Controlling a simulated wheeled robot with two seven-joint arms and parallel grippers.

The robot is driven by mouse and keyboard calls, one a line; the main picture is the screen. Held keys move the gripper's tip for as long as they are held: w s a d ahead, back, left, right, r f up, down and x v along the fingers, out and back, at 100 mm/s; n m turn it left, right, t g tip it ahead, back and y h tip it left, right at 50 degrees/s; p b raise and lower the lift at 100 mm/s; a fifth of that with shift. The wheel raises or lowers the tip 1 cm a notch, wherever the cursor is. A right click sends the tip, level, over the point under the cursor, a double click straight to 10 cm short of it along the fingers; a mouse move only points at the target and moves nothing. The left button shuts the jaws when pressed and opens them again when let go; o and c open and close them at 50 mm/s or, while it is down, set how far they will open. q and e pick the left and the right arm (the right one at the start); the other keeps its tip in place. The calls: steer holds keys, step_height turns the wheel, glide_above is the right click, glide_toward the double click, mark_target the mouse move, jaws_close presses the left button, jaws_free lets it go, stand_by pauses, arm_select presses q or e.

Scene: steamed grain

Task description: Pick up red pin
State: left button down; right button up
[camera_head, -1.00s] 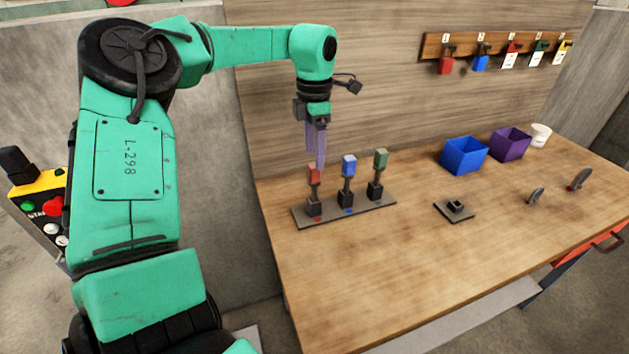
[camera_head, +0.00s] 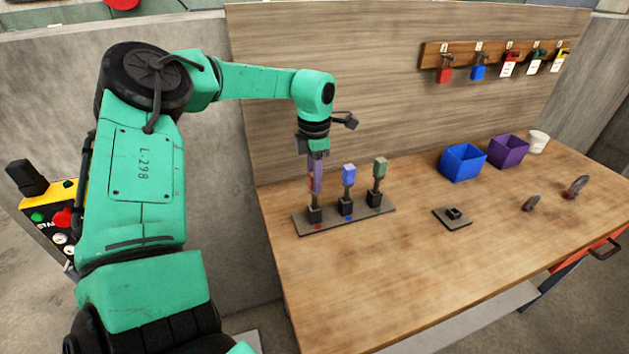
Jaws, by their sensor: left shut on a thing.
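The red pin (camera_head: 312,182) stands upright at the left end of a flat grey rack (camera_head: 333,224) on the workbench. Its lower shaft sits in a dark socket. My left gripper (camera_head: 317,185) points straight down from above, with its purple fingers around the red head. It is shut on the red pin, and the fingers hide most of the head. A blue pin (camera_head: 348,173) and a green pin (camera_head: 380,169) stand upright in the same rack, just to the right. My right gripper is not in view.
A small dark socket plate (camera_head: 453,217) lies mid-bench. A blue bin (camera_head: 463,163), a purple bin (camera_head: 508,151) and a white cup (camera_head: 537,142) stand at the back right. Padlocks hang on a wooden wall board (camera_head: 490,59). The bench front is clear.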

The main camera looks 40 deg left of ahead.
arm_select(q)
steer(key=shift+r, duration=0.15)
step_height(320, 180, up, 8)
steer(key=shift+r+b, duration=0.1)
steer(key=shift+b, duration=0.7)
step_height(320, 180, up, 18)
steer(key=p, duration=0.9)
steer(key=shift+p, duration=0.4)
